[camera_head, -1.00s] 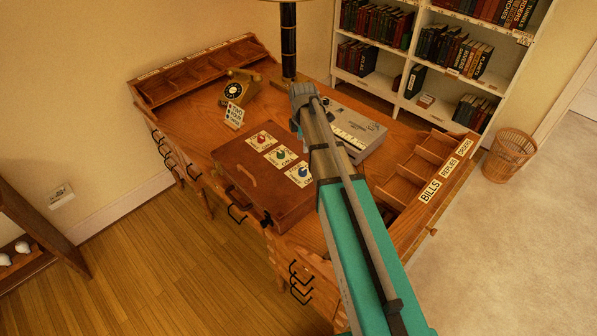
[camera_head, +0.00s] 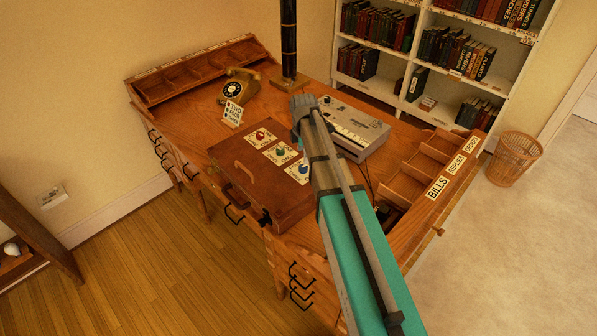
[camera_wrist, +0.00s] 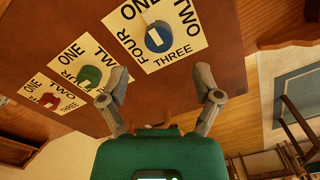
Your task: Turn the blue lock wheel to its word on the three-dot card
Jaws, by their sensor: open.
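A brown case (camera_head: 228,178) lies on the desk, with a red wheel (camera_head: 261,134), a green wheel (camera_head: 280,151) and the blue lock wheel (camera_head: 303,168) in a row on its lid. In the wrist view the blue wheel (camera_wrist: 158,38) has a white bar and sits on a square plate (camera_wrist: 180,58) with ONE, TWO, THREE and FOUR around it. My gripper (camera_wrist: 162,72) is open and empty, its fingers apart, below the blue wheel in that picture and not around it. A small white dotted card (camera_head: 233,113) stands behind the case; its words are hard to read.
A grey keyboard machine (camera_head: 352,130) stands right of my arm. A telephone (camera_head: 239,86) and a lamp (camera_head: 289,50) stand farther back. Labelled wooden compartments (camera_head: 438,188) line the right edge of the desk. A waste basket (camera_head: 513,158) stands on the floor.

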